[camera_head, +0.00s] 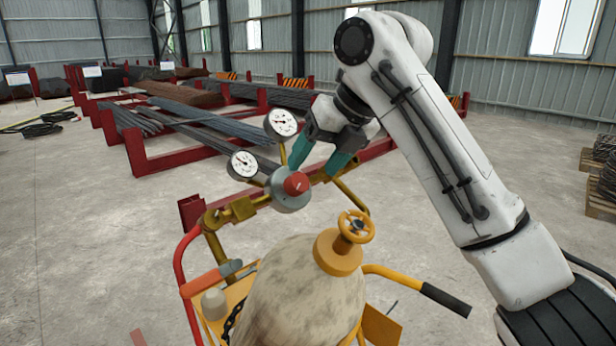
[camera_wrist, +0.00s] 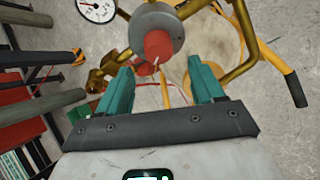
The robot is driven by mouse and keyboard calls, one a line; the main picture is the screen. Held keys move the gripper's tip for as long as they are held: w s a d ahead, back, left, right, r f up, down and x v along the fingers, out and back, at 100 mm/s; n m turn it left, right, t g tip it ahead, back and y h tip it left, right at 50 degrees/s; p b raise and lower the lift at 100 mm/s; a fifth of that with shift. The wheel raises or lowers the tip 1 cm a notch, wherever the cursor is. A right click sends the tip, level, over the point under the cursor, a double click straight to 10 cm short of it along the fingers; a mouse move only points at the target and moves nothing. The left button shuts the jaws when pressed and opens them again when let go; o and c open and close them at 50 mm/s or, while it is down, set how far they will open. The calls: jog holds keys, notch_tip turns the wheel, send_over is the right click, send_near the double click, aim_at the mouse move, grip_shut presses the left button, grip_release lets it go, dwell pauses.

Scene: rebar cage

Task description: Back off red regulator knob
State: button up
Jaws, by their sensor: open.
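The red regulator knob (camera_head: 297,184) sits on the front of a grey round regulator body (camera_head: 289,190), with two white dial gauges (camera_head: 281,123) above and beside it. My gripper (camera_head: 322,160) has green-teal fingers, spread apart and empty, close to the regulator from above right. In the wrist view my gripper's fingers (camera_wrist: 163,80) show with a gap between them. I cannot tell from the head view whether a finger touches the regulator.
A worn beige cylinder (camera_head: 300,295) with a yellow handwheel valve (camera_head: 356,228) stands on a yellow and red cart below. A cart handle with black grip (camera_head: 445,299) juts right. Brass pipes flank the regulator. Red racks of rebar (camera_head: 185,120) lie behind; concrete floor is open left.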

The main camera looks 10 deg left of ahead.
jog(key=v, duration=0.6)
jog(key=shift+b, duration=0.4)
jog(key=shift+r, duration=0.1)
